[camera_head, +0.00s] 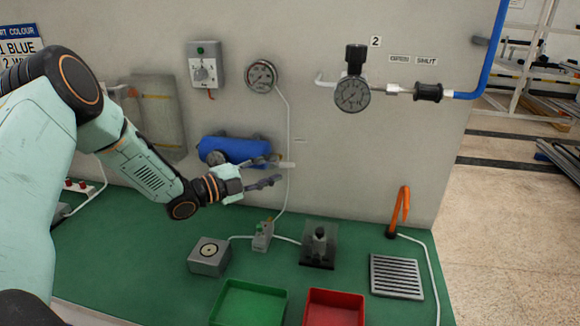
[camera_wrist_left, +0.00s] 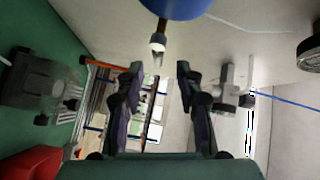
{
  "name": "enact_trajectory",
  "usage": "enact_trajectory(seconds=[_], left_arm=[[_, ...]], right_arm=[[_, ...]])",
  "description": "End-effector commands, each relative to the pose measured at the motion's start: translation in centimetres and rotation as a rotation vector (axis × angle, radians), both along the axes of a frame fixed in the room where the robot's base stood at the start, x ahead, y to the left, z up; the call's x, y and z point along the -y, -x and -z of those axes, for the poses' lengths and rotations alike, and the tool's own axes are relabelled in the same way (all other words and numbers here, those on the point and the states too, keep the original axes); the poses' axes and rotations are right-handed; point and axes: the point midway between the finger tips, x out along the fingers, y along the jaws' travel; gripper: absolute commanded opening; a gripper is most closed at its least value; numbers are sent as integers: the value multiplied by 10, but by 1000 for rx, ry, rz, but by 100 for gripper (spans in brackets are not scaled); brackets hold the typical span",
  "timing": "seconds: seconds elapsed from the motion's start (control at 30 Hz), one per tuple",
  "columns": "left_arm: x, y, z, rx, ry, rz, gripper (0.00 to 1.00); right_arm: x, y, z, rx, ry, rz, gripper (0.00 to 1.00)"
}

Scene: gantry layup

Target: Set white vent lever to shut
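The white vent lever (camera_head: 287,164) sticks out to the right from the end of the blue tank (camera_head: 235,149) on the grey wall panel. In the left wrist view the lever (camera_wrist_left: 158,40) hangs below the blue tank (camera_wrist_left: 180,6), roughly in line with the gap between the fingers. My left gripper (camera_head: 277,171) is open and empty, with its fingertips close to the lever. In the left wrist view its two dark fingers (camera_wrist_left: 159,70) stand apart; I cannot tell whether either touches the lever. My right gripper is not in view.
A gauge (camera_head: 261,76) and a switch box (camera_head: 205,66) are on the panel above. On the green bench are a grey button box (camera_head: 209,256), a black valve block (camera_head: 319,244), a green tray (camera_head: 248,304), a red tray (camera_head: 334,308) and a grate (camera_head: 396,276).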

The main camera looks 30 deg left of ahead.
Motion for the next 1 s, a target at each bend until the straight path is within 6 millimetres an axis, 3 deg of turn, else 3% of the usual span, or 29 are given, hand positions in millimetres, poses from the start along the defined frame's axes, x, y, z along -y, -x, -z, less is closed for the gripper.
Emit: enact_trajectory(seconds=[0.4,0.77,1.0], left_arm=[[27,-45,2,-1,-1,3,36],[30,-51,2,-1,1,1,36],[30,-51,2,-1,1,1,16]], right_arm=[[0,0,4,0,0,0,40],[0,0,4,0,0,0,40],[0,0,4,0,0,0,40]])
